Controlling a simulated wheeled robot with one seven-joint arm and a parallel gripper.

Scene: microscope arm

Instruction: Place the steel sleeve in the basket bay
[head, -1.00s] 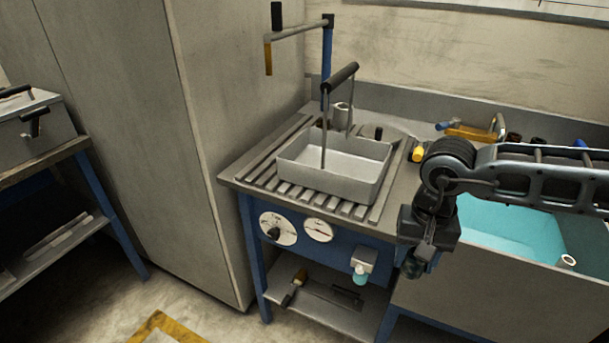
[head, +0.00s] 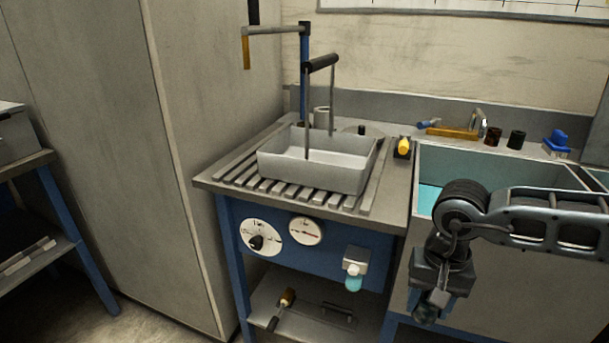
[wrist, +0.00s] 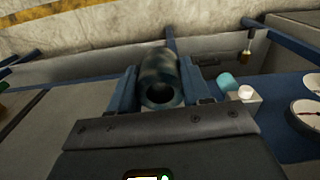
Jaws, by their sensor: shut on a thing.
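The steel sleeve (wrist: 161,82) is a mottled dark grey hollow cylinder with its open end facing the wrist camera. My gripper (wrist: 158,70) has its two blue fingers shut on the sleeve's sides. In the head view, my gripper (head: 432,300) hangs low in front of the sink cabinet, right of the blue panel, and the sleeve below it is dark and hard to make out. The grey basket (head: 312,178) with a tall black-gripped handle stands on the slatted drainboard, up and left of my gripper. Its visible inside looks empty.
A blue post with a swing arm (head: 275,30) and a grey cylinder (head: 322,117) stand behind the basket. The sink (head: 430,160) lies to the right. A soap dispenser (head: 354,262) juts from the blue panel near my gripper. A lower shelf (head: 300,318) holds a brush.

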